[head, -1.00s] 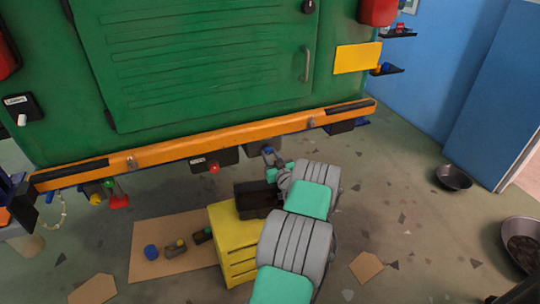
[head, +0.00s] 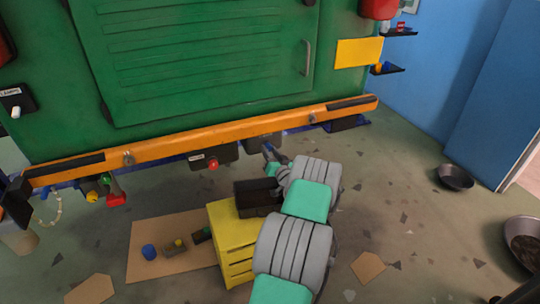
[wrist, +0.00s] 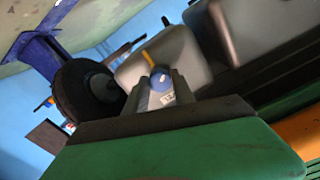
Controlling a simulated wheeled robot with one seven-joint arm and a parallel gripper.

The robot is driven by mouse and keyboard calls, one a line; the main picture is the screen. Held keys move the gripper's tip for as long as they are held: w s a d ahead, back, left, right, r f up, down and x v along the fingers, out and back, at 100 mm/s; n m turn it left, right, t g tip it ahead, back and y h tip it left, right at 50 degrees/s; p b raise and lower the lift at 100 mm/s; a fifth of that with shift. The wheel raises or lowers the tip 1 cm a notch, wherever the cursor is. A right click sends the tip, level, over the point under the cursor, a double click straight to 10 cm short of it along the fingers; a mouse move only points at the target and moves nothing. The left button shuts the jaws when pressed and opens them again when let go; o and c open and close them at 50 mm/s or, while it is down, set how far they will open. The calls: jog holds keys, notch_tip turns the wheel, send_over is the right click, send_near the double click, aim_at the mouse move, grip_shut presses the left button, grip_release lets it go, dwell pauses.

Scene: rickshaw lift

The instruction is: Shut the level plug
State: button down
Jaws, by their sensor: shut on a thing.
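In the wrist view, the level plug appears to be the round blue knob (wrist: 161,80) in front of a pale grey housing (wrist: 172,58). A yellow bar shows just behind the knob. My gripper (wrist: 163,88) is shut on the blue knob, with a grey finger on each side. In the head view, my gripper (head: 270,153) reaches under the orange bumper (head: 200,141) of the green vehicle (head: 200,60). The knob cannot be made out there, and the turn of the plug cannot be told.
A black wheel (wrist: 85,88) stands left of the housing. A yellow crate (head: 235,235) with a dark box (head: 257,196) stands beside my arm. A cardboard sheet (head: 145,225) holds small parts. Dark pans (head: 455,177) lie right; floor between is mostly clear.

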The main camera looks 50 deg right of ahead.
jog(key=m, duration=1.9)
jog(key=shift+r+b, duration=0.2)
jog(key=shift+b, duration=0.2)
jog(key=m+p, duration=0.1)
jog(key=m, duration=0.5)
jog(key=c, duration=1.1)
grip_release()
jog(key=shift+o, duration=0.2)
